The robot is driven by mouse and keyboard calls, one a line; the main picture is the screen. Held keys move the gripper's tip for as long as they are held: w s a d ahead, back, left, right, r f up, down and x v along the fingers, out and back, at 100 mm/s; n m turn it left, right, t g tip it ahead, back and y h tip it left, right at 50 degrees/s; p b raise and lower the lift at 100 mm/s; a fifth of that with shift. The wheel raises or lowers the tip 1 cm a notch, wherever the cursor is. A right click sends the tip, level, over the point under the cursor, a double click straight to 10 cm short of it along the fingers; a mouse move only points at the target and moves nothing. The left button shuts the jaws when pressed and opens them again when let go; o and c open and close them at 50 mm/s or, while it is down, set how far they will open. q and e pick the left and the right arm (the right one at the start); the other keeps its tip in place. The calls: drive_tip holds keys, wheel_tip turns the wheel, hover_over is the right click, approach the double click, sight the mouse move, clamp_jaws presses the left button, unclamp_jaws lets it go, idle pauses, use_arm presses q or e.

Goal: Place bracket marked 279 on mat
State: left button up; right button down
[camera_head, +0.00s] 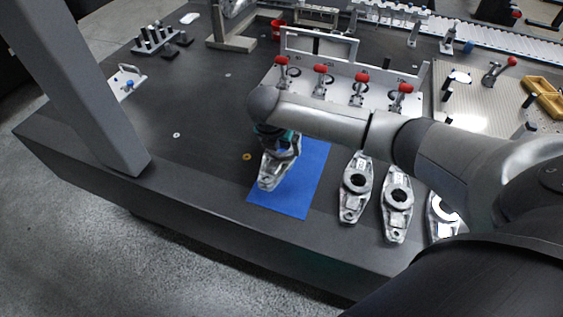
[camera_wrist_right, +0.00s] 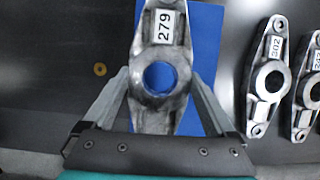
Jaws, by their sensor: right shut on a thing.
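The metal bracket marked 279 (camera_wrist_right: 163,60) is in my right gripper (camera_wrist_right: 160,90), whose two fingers are shut on either side of its round hub. In the head view the bracket (camera_head: 275,172) hangs below my right wrist, over the blue mat (camera_head: 295,205). The mat also shows behind the bracket and through its hole in the right wrist view (camera_wrist_right: 207,40). I cannot tell whether the bracket touches the mat. My right arm hides the far part of the mat in the head view. My left gripper is not in view.
A bracket marked 302 (camera_wrist_right: 267,80) and another bracket (camera_wrist_right: 308,90) lie right of the mat; several stand in a row in the head view (camera_head: 355,185). A fixture with red-knobbed clamps (camera_head: 340,75) is behind. A small brass ring (camera_head: 247,156) lies left of the mat.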

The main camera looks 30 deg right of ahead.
sight(281, 159)
drive_tip(key=shift+f, duration=0.9)
wheel_tip(281, 159, down, 3)
drive_tip(key=shift+w+f+b, duration=0.1)
drive_tip(key=shift+f+b, duration=0.1)
drive_tip(key=shift+b, duration=0.7)
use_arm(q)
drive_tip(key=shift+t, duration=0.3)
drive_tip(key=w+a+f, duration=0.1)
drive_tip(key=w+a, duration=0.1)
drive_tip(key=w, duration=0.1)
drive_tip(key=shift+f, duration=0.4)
use_arm(e)
drive_tip(key=shift+c, duration=0.2)
unclamp_jaws()
drive_tip(key=shift+f, duration=0.1)
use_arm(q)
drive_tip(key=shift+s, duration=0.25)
use_arm(e)
drive_tip(key=shift+o, duration=0.2)
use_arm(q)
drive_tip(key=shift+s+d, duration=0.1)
